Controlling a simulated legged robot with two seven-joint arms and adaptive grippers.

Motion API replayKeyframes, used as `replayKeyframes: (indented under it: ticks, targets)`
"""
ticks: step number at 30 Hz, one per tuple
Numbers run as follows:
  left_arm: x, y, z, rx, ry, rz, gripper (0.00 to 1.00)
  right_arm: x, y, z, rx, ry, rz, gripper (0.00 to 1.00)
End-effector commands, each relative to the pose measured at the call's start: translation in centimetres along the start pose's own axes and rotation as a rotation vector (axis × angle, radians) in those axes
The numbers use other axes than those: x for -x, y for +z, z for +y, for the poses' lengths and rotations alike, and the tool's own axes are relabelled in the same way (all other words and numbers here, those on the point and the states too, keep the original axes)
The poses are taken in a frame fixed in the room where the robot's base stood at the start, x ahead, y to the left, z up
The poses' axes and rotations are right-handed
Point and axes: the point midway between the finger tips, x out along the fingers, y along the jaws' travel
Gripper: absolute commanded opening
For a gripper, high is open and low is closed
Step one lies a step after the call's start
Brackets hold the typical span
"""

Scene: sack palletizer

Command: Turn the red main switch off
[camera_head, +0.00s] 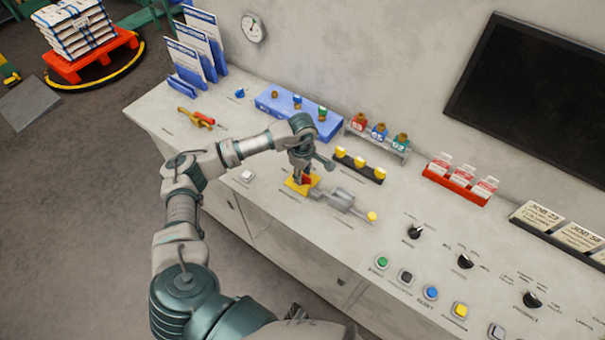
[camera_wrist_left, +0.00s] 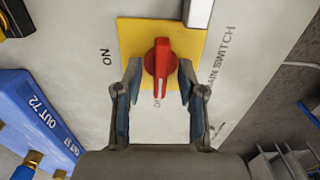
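The red main switch (camera_wrist_left: 160,66) is a rotary handle on a yellow plate (camera_wrist_left: 190,42). In the left wrist view its handle lies along the picture's vertical, with "ON" printed to the left and "MAIN SWITCH" to the right; another label below is partly hidden. My left gripper (camera_wrist_left: 157,88) is open, with one finger on each side of the handle's lower part and small gaps visible. In the head view my left gripper (camera_head: 304,172) is over the yellow plate (camera_head: 293,186), and a bit of the red handle (camera_head: 308,181) shows beneath it. My right gripper is not in view.
A grey device with a yellow knob (camera_head: 372,216) lies just right of the switch. A black strip with yellow knobs (camera_head: 360,165) and a blue rack (camera_head: 300,117) stand behind. Dials and coloured buttons fill the console's right side.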

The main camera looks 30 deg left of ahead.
Motion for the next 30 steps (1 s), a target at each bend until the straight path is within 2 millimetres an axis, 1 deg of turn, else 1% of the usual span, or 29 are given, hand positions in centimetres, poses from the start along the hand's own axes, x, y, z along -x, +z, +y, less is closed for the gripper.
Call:
replayKeyframes:
  ticks: [5, 12, 15, 18, 21, 30]
  targets:
    - [2.9, 0.0, 0.2, 0.0, 0.005, -0.001, 0.4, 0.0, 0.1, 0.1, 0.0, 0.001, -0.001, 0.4]
    - [8.2, 0.0, 0.2, -0.001, 0.003, -0.001, 0.4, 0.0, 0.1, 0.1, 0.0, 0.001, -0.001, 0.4]
    - [9.8, -0.1, 0.2, 0.0, 0.001, -0.001, 0.4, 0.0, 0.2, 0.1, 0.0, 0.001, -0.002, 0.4]
    - [10.9, -0.1, 0.2, 0.001, -0.001, -0.001, 0.4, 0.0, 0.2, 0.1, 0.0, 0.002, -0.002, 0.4]
    - [11.4, -0.1, 0.2, 0.001, -0.002, -0.001, 0.4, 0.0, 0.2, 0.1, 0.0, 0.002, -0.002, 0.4]
    - [11.5, -0.1, 0.2, 0.0, -0.002, -0.001, 0.4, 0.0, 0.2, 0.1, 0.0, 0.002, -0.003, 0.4]
